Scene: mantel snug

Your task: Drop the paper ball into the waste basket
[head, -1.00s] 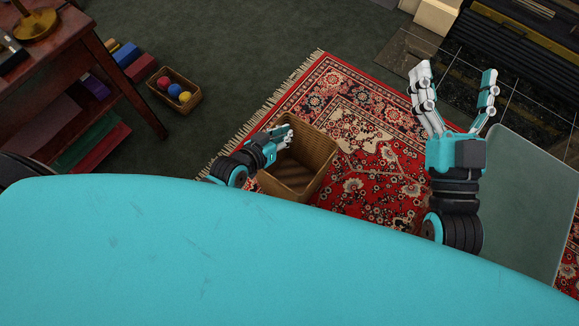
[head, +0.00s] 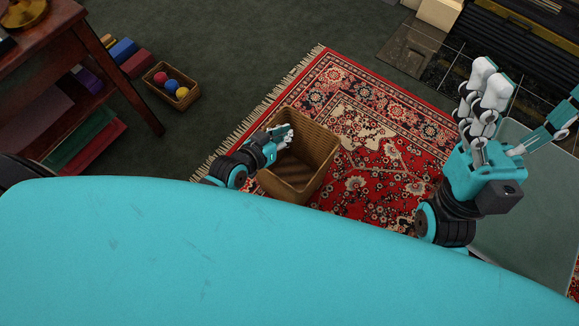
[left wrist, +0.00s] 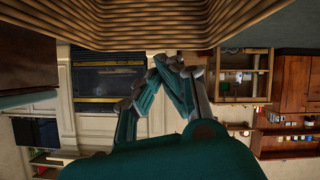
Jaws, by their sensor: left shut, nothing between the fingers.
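The wicker waste basket (head: 318,178) stands upright on the red patterned rug, with its open top towards me. The part of its inside that shows holds no paper ball, but my left arm hides some of it. No paper ball shows in either view. My left gripper (head: 290,134) is shut and empty at the left side of the basket's opening. In the left wrist view its fingertips (left wrist: 166,64) meet, and the basket's woven wall (left wrist: 150,22) fills the top. My right gripper (head: 530,92) is open with its fingers spread, at the right.
A small wicker basket (head: 160,97) with coloured balls stands on the dark carpet. A wooden table (head: 88,58) with boxes and books beneath is at the left. A fireplace (head: 500,50) is at the top right. The rug (head: 350,90) beyond the waste basket is clear.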

